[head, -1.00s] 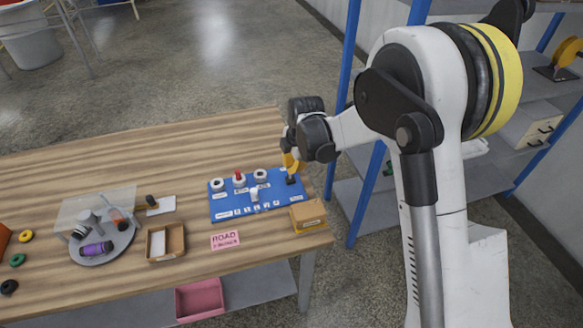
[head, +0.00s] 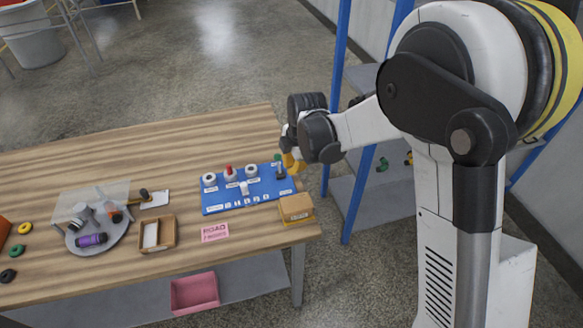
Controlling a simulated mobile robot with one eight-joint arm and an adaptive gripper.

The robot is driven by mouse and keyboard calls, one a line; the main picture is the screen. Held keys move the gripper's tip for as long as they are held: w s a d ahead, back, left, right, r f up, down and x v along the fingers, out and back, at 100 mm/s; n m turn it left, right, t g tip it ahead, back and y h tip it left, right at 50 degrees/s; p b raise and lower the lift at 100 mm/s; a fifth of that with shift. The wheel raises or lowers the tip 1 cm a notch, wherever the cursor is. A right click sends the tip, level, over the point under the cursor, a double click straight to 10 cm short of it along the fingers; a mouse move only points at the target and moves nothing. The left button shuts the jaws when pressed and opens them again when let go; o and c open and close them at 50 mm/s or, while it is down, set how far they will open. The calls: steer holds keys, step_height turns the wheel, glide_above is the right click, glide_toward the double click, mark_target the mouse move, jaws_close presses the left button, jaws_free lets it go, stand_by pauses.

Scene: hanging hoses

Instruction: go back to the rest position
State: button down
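My gripper (head: 291,164) is at the right end of the wooden table, at the back right corner of a blue board (head: 215,203). Its yellow-orange fingertips are partly hidden by its dark body, so I cannot tell whether they are open or shut. A dark upright peg (head: 280,171) stands on the board just left of the fingertips; I cannot tell whether they touch. The board also bears white round fittings, one with a red top (head: 229,170), and a white upright piece (head: 244,188). My arm comes in from the right.
An open wooden tray (head: 170,233) and a round grey tray (head: 120,239) stand left. A blue-posted shelf (head: 356,190) is behind my arm.

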step_height(320, 180, up, 7)
steer(key=p, duration=0.2)
steer(key=shift+s+f, duration=0.15)
steer(key=shift+s, duration=0.05)
steer(key=s+d+r+m+t, duration=0.1)
steer(key=s+d+r+m, duration=0.4)
steer(key=d+r+m, duration=0.15)
steer(key=s+d+r+m+t, duration=0.1)
steer(key=s+d+r+m, duration=0.1)
steer(key=s+d+m, duration=0.4)
steer(key=s+d+r+m+t+h+b, duration=0.1)
steer(key=s+d+m, duration=0.4)
steer(key=s+m, duration=0.6)
steer(key=shift+s+d+r+t+h, duration=0.35)
steer(key=shift+s+r+t, duration=0.35)
steer(key=shift+s+r, duration=0.2)
